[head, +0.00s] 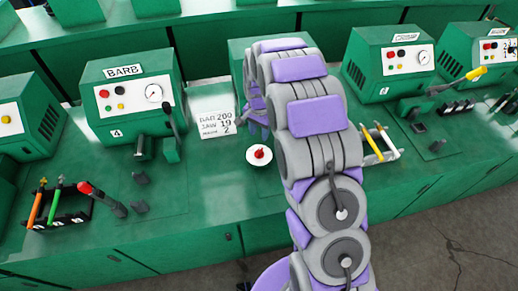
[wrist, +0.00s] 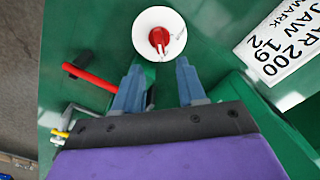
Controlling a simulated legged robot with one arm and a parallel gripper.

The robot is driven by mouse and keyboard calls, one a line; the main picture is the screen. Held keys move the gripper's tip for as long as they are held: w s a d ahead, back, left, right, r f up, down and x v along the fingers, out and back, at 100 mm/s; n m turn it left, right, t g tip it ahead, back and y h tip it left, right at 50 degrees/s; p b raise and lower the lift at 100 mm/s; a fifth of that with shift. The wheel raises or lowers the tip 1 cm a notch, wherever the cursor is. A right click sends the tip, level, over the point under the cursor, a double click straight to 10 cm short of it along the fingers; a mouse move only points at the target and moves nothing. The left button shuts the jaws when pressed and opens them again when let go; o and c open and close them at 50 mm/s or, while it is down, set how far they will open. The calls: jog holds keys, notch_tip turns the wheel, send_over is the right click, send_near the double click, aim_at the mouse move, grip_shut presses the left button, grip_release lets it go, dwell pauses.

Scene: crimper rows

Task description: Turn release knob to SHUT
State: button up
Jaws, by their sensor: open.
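The release knob (head: 260,153) is a small red knob on a round white plate on the green bench top. In the wrist view the red knob (wrist: 159,38) sits in the middle of its white plate (wrist: 145,18), with a pale mark on its lower right side. No SHUT lettering can be read. My gripper (wrist: 158,78) is open and empty, its two blue fingertips pointing at the plate, one to each side below the knob and apart from it. In the head view my arm hides most of the machine behind, and my gripper is partly hidden.
A white card (head: 214,124) with "BAR 200, JAW 19" lies left of the knob. The BARB machine (head: 130,90) stands at left, another machine (head: 388,62) at right. A red-handled lever (wrist: 90,76) is near my gripper in the wrist view. A tool holder (head: 380,143) stands right.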

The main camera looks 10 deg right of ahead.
aim_at(259, 150)
notch_tip(259, 150, down, 10)
jog(key=shift+r+b, duration=0.1)
jog(key=shift+b, duration=0.6)
jog(key=shift+c, duration=0.4)
grip_shut()
